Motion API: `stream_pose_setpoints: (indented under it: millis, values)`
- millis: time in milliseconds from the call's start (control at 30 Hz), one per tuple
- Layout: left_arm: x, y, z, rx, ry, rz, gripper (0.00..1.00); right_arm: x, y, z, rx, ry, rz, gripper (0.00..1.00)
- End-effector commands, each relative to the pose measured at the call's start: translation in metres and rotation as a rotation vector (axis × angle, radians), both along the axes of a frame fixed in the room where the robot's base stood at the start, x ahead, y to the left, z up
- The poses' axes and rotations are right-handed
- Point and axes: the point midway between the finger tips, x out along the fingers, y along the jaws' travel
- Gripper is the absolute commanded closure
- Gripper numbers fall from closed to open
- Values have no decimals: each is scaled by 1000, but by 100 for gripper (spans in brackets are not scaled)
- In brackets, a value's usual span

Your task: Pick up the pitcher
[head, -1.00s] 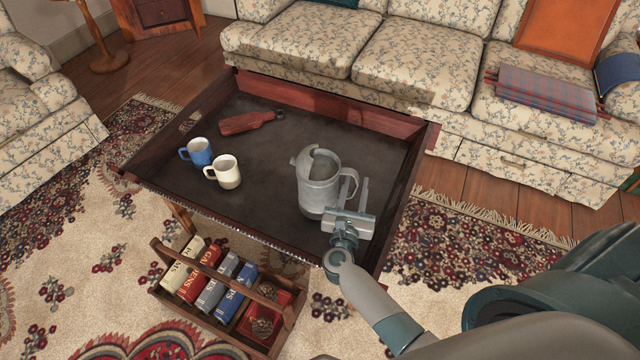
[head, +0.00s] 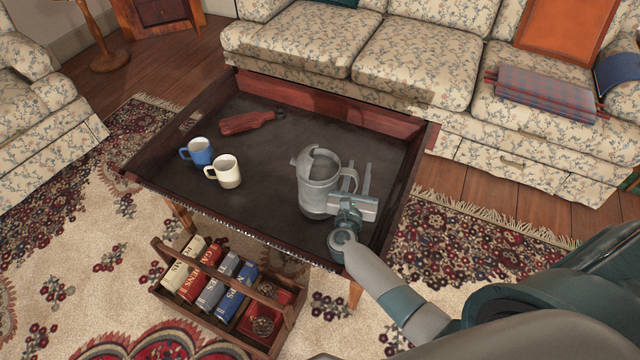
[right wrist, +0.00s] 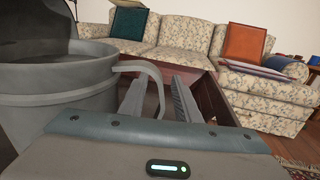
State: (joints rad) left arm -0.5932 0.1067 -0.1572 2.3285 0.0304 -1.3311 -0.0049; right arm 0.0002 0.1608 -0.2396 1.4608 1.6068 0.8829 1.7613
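The grey metal pitcher (head: 318,186) stands upright on the dark tray-like table, near its right front corner, with its handle to the right. It fills the left of the right wrist view (right wrist: 62,95). My right gripper (head: 360,180) is open at the handle side. In the right wrist view its two fingers (right wrist: 160,98) point away, and the curved handle (right wrist: 150,72) passes over the left finger and comes down in the gap between them. I cannot tell whether a finger touches the handle. My left gripper is not in view.
The table (head: 270,165) has raised wooden edges. A blue mug (head: 198,152), a cream mug (head: 226,172) and a reddish-brown bottle-shaped object (head: 246,122) stand or lie left of the pitcher. A wooden caddy of books (head: 170,290) is on the rug in front. A floral sofa (head: 400,65) stands behind.

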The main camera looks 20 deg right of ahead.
Motion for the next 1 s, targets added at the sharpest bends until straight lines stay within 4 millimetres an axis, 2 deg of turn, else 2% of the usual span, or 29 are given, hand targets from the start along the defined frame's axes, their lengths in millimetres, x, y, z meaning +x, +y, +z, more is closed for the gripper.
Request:
stream_pose_setpoints:
  millis: [300,367,433,467,1000]
  values:
    - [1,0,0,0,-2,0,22,0,0,0,0,0,0,70]
    - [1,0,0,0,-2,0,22,0,0,0,0,0,0,82]
    - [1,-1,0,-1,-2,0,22,0,0,0,0,0,0,99]
    - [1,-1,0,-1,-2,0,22,0,0,0,0,0,0,100]
    - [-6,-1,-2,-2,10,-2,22,0,0,0,1,1,0,100]
